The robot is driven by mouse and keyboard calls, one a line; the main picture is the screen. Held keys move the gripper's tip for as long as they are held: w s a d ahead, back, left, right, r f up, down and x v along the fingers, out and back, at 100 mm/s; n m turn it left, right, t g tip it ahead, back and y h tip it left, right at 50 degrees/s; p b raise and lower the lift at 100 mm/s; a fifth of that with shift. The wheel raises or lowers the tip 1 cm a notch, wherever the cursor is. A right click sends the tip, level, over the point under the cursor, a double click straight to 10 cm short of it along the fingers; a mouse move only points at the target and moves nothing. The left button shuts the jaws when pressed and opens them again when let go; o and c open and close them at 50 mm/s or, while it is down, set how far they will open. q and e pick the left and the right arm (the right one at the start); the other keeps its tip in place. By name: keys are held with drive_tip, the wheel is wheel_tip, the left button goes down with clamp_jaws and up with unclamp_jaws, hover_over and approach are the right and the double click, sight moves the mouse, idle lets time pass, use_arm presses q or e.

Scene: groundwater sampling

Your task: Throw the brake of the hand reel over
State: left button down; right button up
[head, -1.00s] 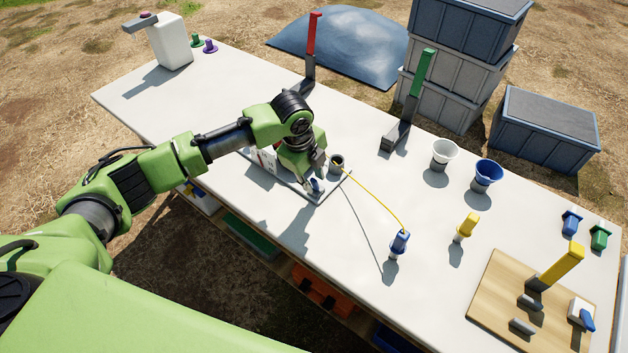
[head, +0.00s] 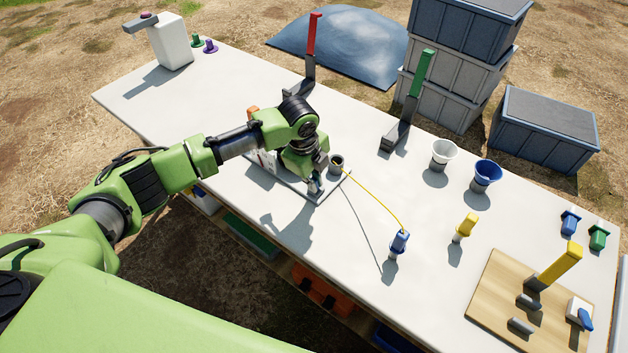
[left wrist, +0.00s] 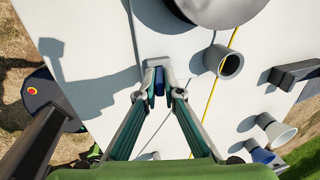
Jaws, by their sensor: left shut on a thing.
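The hand reel stands on a grey base plate (head: 318,196) on the table, mostly hidden behind my left arm in the head view. Its dark grey drum (left wrist: 225,8) shows at the top of the left wrist view. The brake is a small blue lever (left wrist: 154,80) on a pale block beside the drum. My left gripper (left wrist: 159,92) is shut on this lever, one finger on each side. In the head view my left gripper (head: 316,178) is low over the plate's front corner and mostly covers the lever. My right gripper is not in view.
A grey cup-like tube (head: 337,164) stands beside the reel. A yellow line (head: 375,196) runs from there to a blue-topped probe (head: 399,243). White (head: 444,152) and blue (head: 487,174) cups stand to the right. The table's near left part is clear.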

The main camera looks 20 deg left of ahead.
use_arm(q)
drive_tip(key=shift+w+d+r+g+p, duration=0.15)
drive_tip(key=shift+w+g+p, duration=0.1)
drive_tip(key=shift+g+p, duration=0.15)
drive_tip(key=shift+w+g+y, duration=0.15)
drive_tip(key=shift+g+y, duration=0.25)
drive_tip(key=shift+g, duration=0.3)
drive_tip(key=c, duration=2.2)
unclamp_jaws()
drive_tip(key=shift+o, duration=0.2)
wheel_tip(320, 180, up, 12)
drive_tip(key=shift+d, duration=0.1)
